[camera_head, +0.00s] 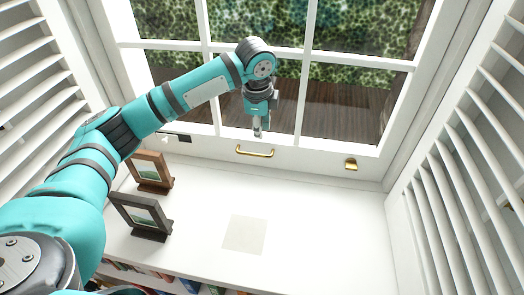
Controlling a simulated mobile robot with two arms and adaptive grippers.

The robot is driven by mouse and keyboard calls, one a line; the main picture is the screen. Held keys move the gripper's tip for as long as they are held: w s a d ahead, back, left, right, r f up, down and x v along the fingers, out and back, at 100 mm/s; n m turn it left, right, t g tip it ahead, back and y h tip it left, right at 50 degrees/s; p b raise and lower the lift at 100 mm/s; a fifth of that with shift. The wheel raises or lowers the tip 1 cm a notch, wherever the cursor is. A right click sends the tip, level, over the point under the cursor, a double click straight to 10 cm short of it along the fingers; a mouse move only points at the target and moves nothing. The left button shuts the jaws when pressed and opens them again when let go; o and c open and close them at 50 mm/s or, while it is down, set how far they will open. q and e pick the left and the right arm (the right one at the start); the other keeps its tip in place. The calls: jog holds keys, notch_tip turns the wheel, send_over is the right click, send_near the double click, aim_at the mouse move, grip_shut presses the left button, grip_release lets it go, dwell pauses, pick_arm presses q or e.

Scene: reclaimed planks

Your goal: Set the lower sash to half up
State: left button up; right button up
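The white-framed lower sash (315,152) has glass panes above its bottom rail, and the rail appears down at the white sill. A brass bar handle (254,152) is fixed on the rail near the middle. A brass cup-shaped fitting (351,164) sits farther right on the rail. My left gripper (257,131) points down just above the brass bar handle, in front of the sash, with a small gap showing in the picture. Its fingers look like one narrow grey piece, so their opening cannot be made out. My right gripper is out of view.
A brown picture frame (151,171) and a dark grey picture frame (143,215) stand on the sill at left. A pale square (244,234) lies mid-sill. Louvred shutters (478,180) flank both sides. Books (140,272) line a shelf below. The right of the sill is clear.

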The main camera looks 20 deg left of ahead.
aim_at(262, 155)
pick_arm(q)
jog(key=f, duration=0.4)
jog(key=w+f, duration=0.1)
jog(key=f, duration=0.3)
jog(key=w+f, duration=0.1)
jog(key=f, duration=0.2)
jog(key=shift+w+a+f, duration=0.2)
jog(key=shift+a+f, duration=0.05)
jog(key=shift+f, duration=0.15)
grip_shut()
jog(key=shift+r, duration=0.1)
